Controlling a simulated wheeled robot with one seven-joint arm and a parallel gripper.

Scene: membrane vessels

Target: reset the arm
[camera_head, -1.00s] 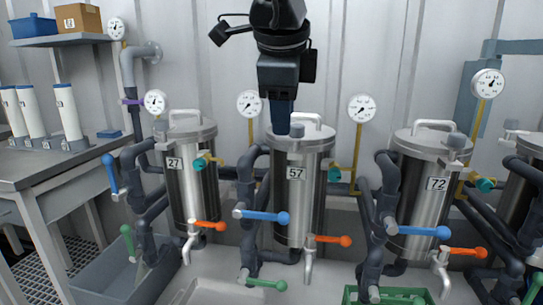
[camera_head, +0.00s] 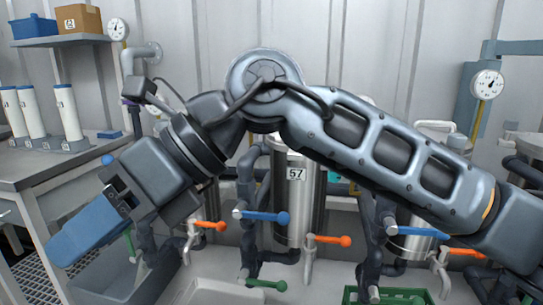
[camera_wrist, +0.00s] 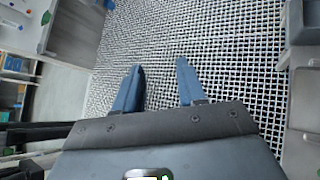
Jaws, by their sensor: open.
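My gripper (camera_head: 72,240) is at the lower left of the head view, in front of the grey bench and the vessels. My arm stretches across the picture from the right and bends at the top middle. In the wrist view the two blue fingers of my gripper (camera_wrist: 160,85) stand apart with nothing between them. Beyond them is the grated floor (camera_wrist: 215,50).
Vessel 57 (camera_head: 296,215) stands behind my arm, with blue (camera_head: 262,216) and orange (camera_head: 328,239) valve handles. My arm hides much of the neighbouring vessels. The grey bench (camera_head: 35,180) at the left carries white cylinders (camera_head: 68,112). A green crate (camera_head: 385,297) sits at the bottom.

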